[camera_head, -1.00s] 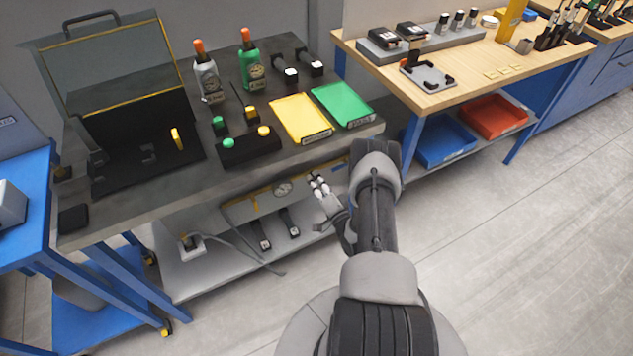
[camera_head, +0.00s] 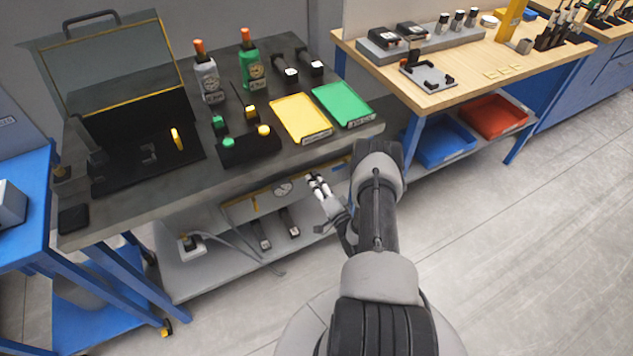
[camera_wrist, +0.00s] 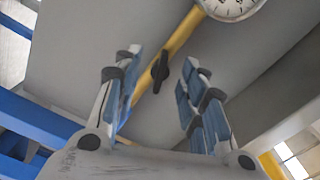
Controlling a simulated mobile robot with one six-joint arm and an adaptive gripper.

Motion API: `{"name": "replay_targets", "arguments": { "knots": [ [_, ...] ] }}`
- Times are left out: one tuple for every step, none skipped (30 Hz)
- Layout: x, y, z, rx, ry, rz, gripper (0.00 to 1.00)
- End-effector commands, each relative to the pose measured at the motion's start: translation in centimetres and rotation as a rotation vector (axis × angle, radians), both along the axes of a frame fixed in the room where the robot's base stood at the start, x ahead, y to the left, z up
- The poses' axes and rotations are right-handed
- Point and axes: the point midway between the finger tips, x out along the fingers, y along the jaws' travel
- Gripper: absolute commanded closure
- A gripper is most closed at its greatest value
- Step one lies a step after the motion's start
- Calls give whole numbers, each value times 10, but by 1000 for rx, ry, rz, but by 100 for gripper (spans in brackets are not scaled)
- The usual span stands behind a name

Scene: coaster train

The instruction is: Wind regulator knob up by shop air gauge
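The round white shop air gauge (camera_head: 283,189) sits on the front panel under the dark bench; in the wrist view the gauge (camera_wrist: 232,7) is cut by the top edge. A yellow pipe (camera_wrist: 181,36) slants down-left from it. A small black winged knob (camera_wrist: 159,69) sits on this pipe and appears between my fingers in the wrist view. My gripper (camera_wrist: 163,64) is open and empty, its blue-padded fingers on either side of the knob's image. I cannot tell how far off the knob is. In the head view my gripper (camera_head: 317,181) is right of the gauge, below the bench edge.
The dark bench top (camera_head: 190,178) overhangs the panel. A lower shelf (camera_head: 215,270) holds black-handled items and a grey hose. A yellow tray (camera_head: 301,119) and green tray (camera_head: 343,104) lie near the bench edge. Open floor (camera_head: 520,250) is at the right.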

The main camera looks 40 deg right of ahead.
Motion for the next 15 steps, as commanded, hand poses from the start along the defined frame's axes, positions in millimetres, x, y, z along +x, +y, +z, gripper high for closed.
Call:
{"name": "replay_targets", "arguments": {
  "knots": [
    [-7,1,-1,2,1,-3,62],
    [-12,2,-1,4,2,-3,62],
    [-19,4,-1,5,2,-5,62],
    [-25,4,-1,4,2,-4,62],
    [-32,6,-1,6,3,-5,62],
    [-40,8,-1,5,3,-6,62],
    [-47,10,-1,6,1,-7,62],
    [-54,11,-1,6,3,-6,62],
    [-62,13,-1,6,3,-6,62],
    [-68,15,-1,5,1,-7,62],
    [-74,16,-1,6,2,-6,62],
    [-81,18,-1,6,3,-6,62],
    [-86,20,-1,5,2,-5,62],
    [-91,21,-1,6,2,-6,62],
    [-96,22,-1,4,2,-4,62]
  ]
}}
